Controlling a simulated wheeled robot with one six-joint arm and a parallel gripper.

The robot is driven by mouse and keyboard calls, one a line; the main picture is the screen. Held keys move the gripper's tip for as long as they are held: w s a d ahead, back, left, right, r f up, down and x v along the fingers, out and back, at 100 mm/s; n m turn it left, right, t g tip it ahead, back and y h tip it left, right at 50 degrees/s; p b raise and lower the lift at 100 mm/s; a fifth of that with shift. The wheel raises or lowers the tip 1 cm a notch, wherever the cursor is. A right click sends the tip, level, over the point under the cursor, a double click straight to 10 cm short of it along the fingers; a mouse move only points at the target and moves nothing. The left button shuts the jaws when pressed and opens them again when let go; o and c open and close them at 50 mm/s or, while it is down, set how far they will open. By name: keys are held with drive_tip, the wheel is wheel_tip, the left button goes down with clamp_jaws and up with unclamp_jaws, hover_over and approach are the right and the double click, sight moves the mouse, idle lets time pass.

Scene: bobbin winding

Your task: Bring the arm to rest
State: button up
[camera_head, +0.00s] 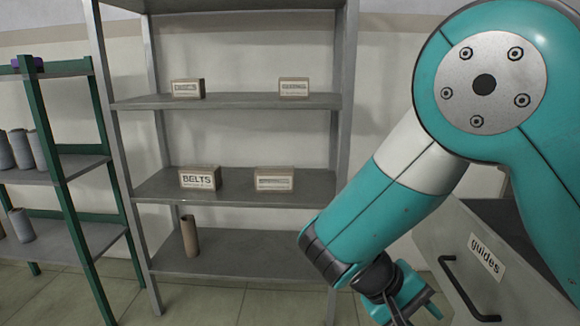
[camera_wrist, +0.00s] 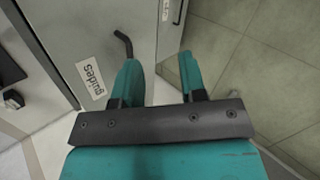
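My gripper (camera_wrist: 160,75) shows in the wrist view with its two teal fingers apart and nothing between them. It also shows in the head view (camera_head: 418,308) at the lower right, partly hidden behind its own wrist. My teal arm reaches down from the upper right of the head view. The gripper is in front of the grey drawer front marked "guides" (camera_head: 490,290), close to its dark handle (camera_head: 452,280). In the wrist view the handle (camera_wrist: 124,42) is just beyond the left finger; I cannot tell whether they touch.
A grey shelf unit (camera_head: 240,187) holds several labelled boxes, one marked "BELTS" (camera_head: 200,179), and a brown tube (camera_head: 189,236) on its lowest shelf. A green-framed rack (camera_head: 70,200) with grey cylinders stands at the left. The tiled floor (camera_wrist: 245,80) right of the fingers is clear.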

drive_tip(key=s+a+r+n+t+y, duration=0.1)
drive_tip(key=s+a+r+n+y, duration=0.2)
drive_tip(key=s+r+y, duration=0.4)
drive_tip(key=s+a+r+n+t+y, duration=0.1)
drive_tip(key=s+a+r+n+y, duration=0.15)
drive_tip(key=s+r+y, duration=0.45)
wheel_tip(320, 180, up, 16)
drive_tip(key=p, duration=1.7)
drive_tip(key=shift+a+h, duration=0.4)
drive_tip(key=shift+r+m, duration=0.1)
drive_tip(key=shift+m, duration=0.15)
idle(1.9)
